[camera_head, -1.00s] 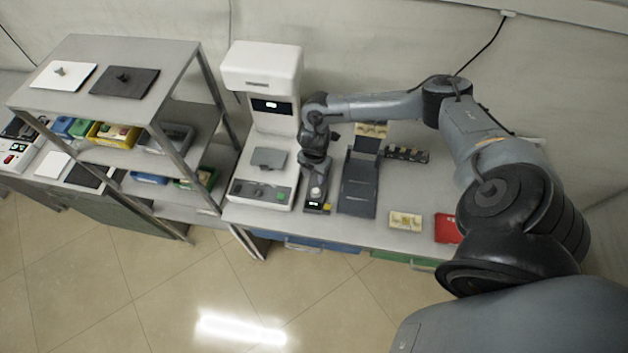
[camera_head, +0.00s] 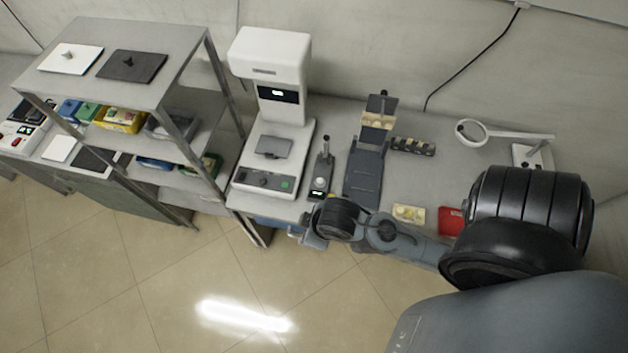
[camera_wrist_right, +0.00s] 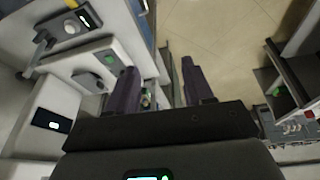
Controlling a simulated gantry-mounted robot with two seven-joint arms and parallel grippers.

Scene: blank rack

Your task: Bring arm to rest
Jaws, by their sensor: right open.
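My right arm comes in from the right in the head view, folded low along the front edge of the bench. Its gripper (camera_head: 313,239) hangs just in front of the bench, partly hidden by the wrist. In the right wrist view my right gripper (camera_wrist_right: 160,80) has its two dark fingers spread apart, with nothing held between them. Floor and the bench front show beyond the fingers. My left gripper is in neither view.
The bench (camera_head: 335,120) carries a white instrument (camera_head: 270,120), a small dark device (camera_head: 321,175), a dark sloped stand (camera_head: 365,175), a black holder (camera_head: 413,146), a ring lamp (camera_head: 472,131) and a red tray (camera_head: 451,221). A metal shelf rack (camera_head: 185,40) stands left. Floor in front is clear.

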